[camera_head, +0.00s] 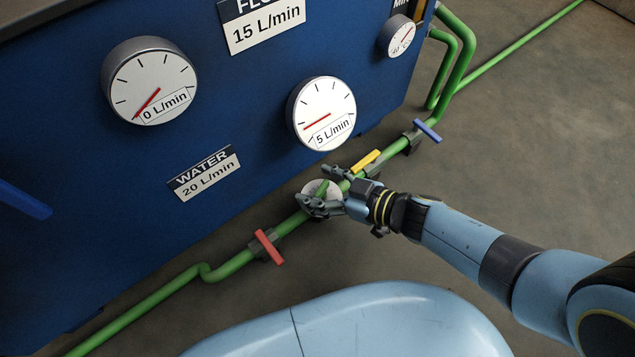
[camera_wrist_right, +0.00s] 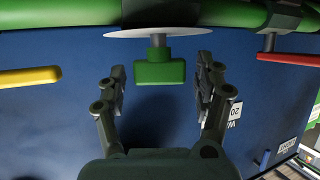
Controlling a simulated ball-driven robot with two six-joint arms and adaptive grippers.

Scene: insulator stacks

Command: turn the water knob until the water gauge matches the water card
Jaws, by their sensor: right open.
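The water card (camera_head: 204,172) reads WATER 20 L/min on the blue panel. One round gauge (camera_head: 150,82) reads 0 L/min and another (camera_head: 322,113) reads 5 L/min; I cannot tell which is the water gauge. A green knob (camera_wrist_right: 158,72) with a white disc behind it sits on the green pipe; no label shows on it. My right gripper (camera_head: 325,189) is at this knob, partly covering it in the head view. In the right wrist view my right gripper (camera_wrist_right: 160,90) is open, its fingers on either side of the knob with gaps. My left gripper is not in view.
Along the green pipe (camera_head: 150,308) are a red handle (camera_head: 268,246), a yellow handle (camera_head: 366,161) and a blue handle (camera_head: 427,130). A card (camera_head: 262,24) reads 15 L/min. A small °C gauge (camera_head: 399,37) is at upper right. Open floor (camera_head: 520,150) lies right.

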